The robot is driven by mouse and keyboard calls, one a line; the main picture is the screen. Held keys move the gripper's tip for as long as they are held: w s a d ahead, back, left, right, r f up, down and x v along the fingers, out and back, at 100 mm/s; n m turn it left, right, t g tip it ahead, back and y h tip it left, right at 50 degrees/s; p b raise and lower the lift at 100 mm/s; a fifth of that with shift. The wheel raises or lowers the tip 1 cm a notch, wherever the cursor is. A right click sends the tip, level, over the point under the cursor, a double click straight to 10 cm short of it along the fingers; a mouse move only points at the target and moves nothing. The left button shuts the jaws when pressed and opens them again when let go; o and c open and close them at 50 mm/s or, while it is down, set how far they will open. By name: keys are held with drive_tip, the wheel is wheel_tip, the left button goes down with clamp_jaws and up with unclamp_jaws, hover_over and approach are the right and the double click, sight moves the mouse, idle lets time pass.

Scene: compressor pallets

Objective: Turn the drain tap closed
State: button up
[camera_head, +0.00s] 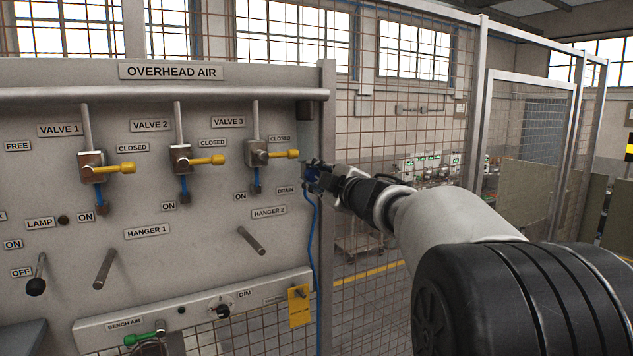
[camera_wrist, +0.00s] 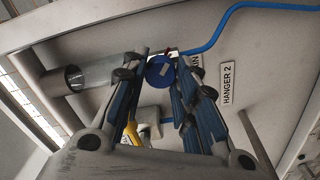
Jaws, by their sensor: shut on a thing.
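The drain tap (camera_wrist: 160,71) shows a round blue face in the wrist view, with the blue hose beside it. In the head view it is a dark blue bit (camera_head: 313,174) at the right edge of the panel, mostly hidden by my gripper. My gripper (camera_head: 311,176) reaches in from the right and is shut on the tap. In the wrist view my gripper's fingers (camera_wrist: 160,62) stand on either side of the blue face. The drain label (camera_head: 286,190) is just left of the tap, partly covered in the wrist view. I cannot tell how far the tap is turned.
The overhead air panel (camera_head: 200,250) carries several yellow valve levers, the nearest on valve 3 (camera_head: 285,154). Hanger 2's peg (camera_head: 251,240) juts out below. A blue hose (camera_head: 316,240) runs down the panel edge past a yellow tag (camera_head: 299,306). Wire mesh fencing stands right.

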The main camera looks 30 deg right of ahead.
drive_tip(key=n+b, duration=0.1)
drive_tip(key=n, duration=0.2)
drive_tip(key=shift+f+n, duration=0.15)
drive_tip(key=shift+n, duration=0.25)
drive_tip(key=shift+n+b, duration=0.9)
drive_tip(key=shift+n, duration=1)
drive_tip(key=o, duration=1.1)
drive_tip(key=shift+s, duration=0.1)
drive_tip(key=s, duration=1.1)
drive_tip(key=shift+s+d, duration=0.2)
drive_tip(key=shift+s, duration=0.2)
